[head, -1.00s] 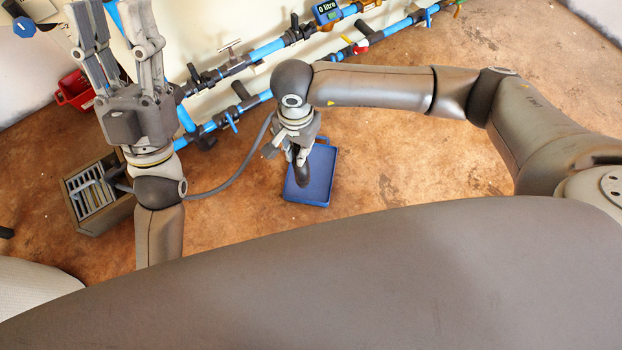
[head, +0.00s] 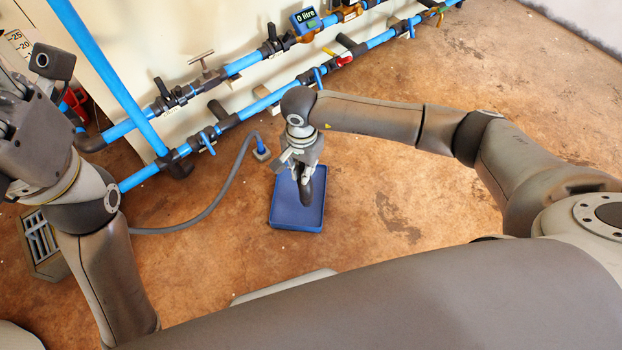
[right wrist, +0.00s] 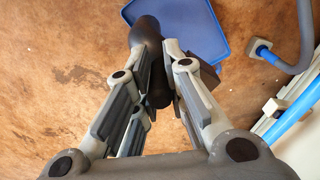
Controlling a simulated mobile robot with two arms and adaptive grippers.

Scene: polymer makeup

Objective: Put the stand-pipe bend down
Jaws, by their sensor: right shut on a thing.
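The stand-pipe bend (head: 306,190) is a dark, rounded pipe piece. My right gripper (head: 304,172) is shut on it, pointing down over the blue tray (head: 284,222) on the floor. In the right wrist view the bend (right wrist: 146,32) sits between the fingers of the gripper (right wrist: 155,52), with its rounded end towards the tray (right wrist: 222,50). I cannot tell whether the bend touches the tray. The tray looks otherwise empty. My left gripper (head: 22,110) is at the left edge, partly cut off, and its fingertips are not clear.
Blue pipes (head: 240,62) with dark fittings and valves run along the pale wall at the back. A grey hose (head: 205,215) curves over the floor left of the tray to a blue-capped end (head: 261,150). A grated drain box (head: 40,240) stands left. Brown floor right of the tray is clear.

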